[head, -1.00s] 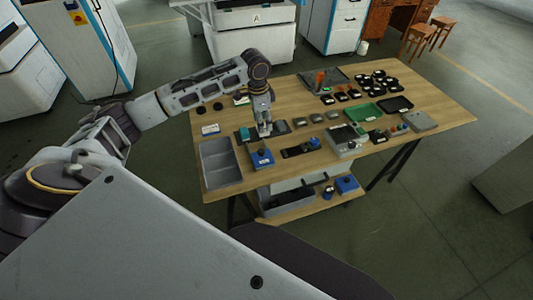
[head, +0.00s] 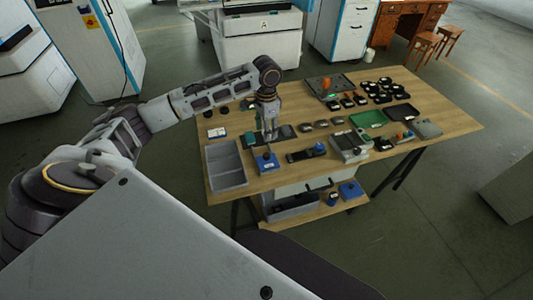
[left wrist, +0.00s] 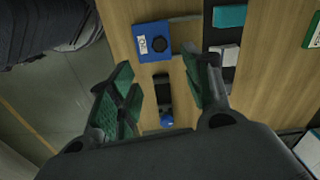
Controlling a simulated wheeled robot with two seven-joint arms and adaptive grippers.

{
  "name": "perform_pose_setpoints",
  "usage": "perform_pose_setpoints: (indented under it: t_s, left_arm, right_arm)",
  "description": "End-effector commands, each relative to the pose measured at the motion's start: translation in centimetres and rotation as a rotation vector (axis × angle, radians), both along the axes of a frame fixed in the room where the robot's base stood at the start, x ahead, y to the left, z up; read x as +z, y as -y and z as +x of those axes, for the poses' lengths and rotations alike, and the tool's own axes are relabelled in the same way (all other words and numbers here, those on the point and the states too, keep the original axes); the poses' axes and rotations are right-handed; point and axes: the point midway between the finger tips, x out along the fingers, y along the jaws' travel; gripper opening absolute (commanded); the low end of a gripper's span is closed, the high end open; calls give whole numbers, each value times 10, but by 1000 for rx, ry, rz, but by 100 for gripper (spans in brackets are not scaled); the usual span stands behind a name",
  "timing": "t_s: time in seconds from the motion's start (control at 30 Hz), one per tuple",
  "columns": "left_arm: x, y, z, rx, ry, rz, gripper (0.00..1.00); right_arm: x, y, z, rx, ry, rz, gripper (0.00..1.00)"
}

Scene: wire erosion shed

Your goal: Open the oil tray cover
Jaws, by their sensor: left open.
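A blue box (head: 267,162) with a white label and a round dark knob on top sits near the front edge of the wooden table. In the left wrist view the same blue box (left wrist: 146,42) lies beyond my fingertips; its label seems to read "OIL". I cannot tell for sure that this is the oil tray cover. My left gripper (head: 270,138) points down just behind the box, above the table. In the left wrist view my left gripper (left wrist: 163,72) is open, its green-padded fingers apart with nothing between them. My right gripper is not in view.
A grey divided bin (head: 226,165) stands left of the box. A black device with a blue knob (head: 305,155) lies to the right. A lower shelf holds another blue box (head: 351,189).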

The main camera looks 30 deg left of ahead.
Motion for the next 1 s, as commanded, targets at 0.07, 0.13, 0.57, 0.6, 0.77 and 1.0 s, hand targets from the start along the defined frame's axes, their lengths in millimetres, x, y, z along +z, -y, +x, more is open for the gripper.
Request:
perform_pose_setpoints:
  t_s: [0.07,0.13,0.57,0.6,0.77,1.0]
  left_arm:
    - [0,0,0,-1,0,0,50]
    - [-1,0,0,-1,0,0,50]
    - [-34,0,0,-1,-1,0,50]
    - [-39,0,0,-1,-2,0,50]
    - [-61,0,-1,-1,-3,-1,50]
    - [-92,0,-1,0,-2,1,50]
  right_arm:
    - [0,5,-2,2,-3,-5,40]
    - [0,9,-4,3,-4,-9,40]
    - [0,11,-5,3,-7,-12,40]
    - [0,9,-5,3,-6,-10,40]
    - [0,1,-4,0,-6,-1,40]
    - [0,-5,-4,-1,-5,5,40]
